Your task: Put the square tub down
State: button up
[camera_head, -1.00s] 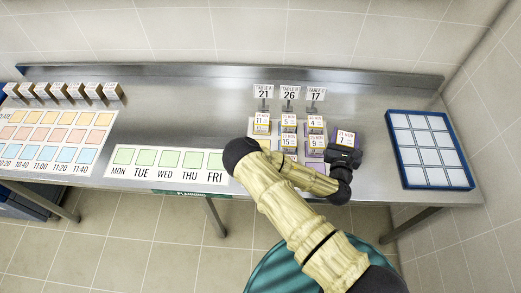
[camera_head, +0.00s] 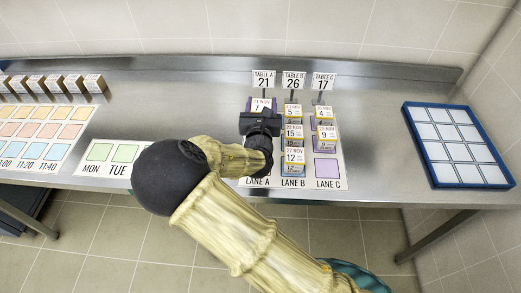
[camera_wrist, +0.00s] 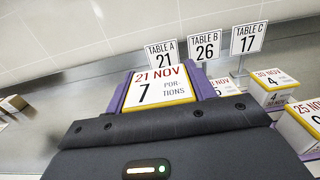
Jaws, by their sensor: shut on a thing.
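The square tub (camera_head: 261,104) has a white top with a yellow edge, marked 21 NOV and 7. It also shows in the wrist view (camera_wrist: 160,88), with its label reading 7 portions. My gripper (camera_head: 262,108) is shut on it, with purple fingers along its two sides. The tub is at the far end of lane A, in front of the Table A sign 21 (camera_head: 264,79). My gripper hides what lies below and just in front of it, so I cannot tell whether the tub touches anything.
Lane B holds tubs marked 5 (camera_head: 292,111), 15 (camera_head: 293,133) and 12 (camera_head: 293,158). Lane C holds tubs marked 4 (camera_head: 324,115) and 9 (camera_head: 326,136); its near purple square (camera_head: 327,168) is bare. A blue-rimmed tray (camera_head: 427,163) lies right.

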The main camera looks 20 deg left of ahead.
jog(key=shift+a+r, duration=0.15)
notch_tip(320, 180, down, 6)
jog(key=shift+w+r, duration=0.1)
jog(key=shift+f, duration=0.35)
jog(key=shift+r, duration=0.1)
notch_tip(320, 180, down, 4)
jog(key=shift+r, duration=0.25)
jog(key=shift+f, duration=0.15)
